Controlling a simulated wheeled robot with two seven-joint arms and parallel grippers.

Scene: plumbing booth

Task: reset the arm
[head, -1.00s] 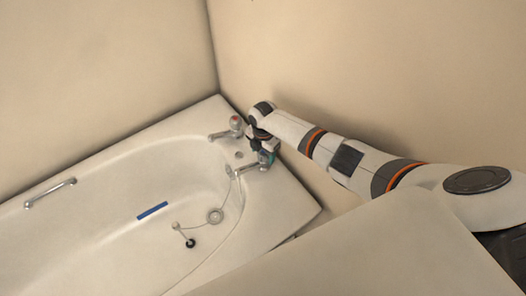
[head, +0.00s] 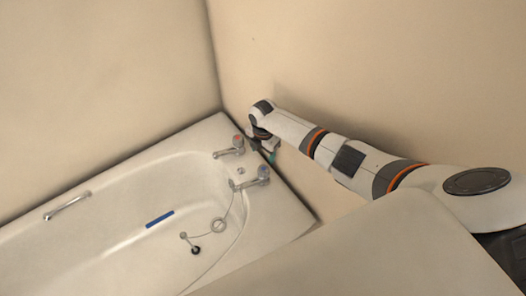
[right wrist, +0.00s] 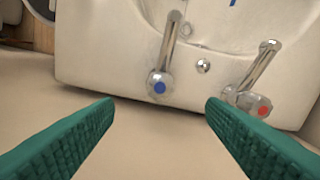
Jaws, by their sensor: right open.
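My right arm reaches in from the right in the head view, along the wall. Its right gripper (head: 269,153) is just past the end of the bath, by the taps. In the right wrist view the green fingers (right wrist: 160,108) are wide apart with nothing between them. The blue-marked tap (right wrist: 160,85) lies ahead of the gap, apart from the fingers. The red-marked tap (right wrist: 250,100) is to its right. In the head view the blue-marked tap (head: 262,174) is nearer and the red-marked tap (head: 236,144) is farther. My left gripper is not in view.
The white bath (head: 120,215) fills the lower left, with a grab handle (head: 67,205), a blue strip (head: 159,218) and a plug on a chain (head: 195,250). Beige walls close in behind and on the right. A pale flat surface (head: 380,255) lies in the foreground.

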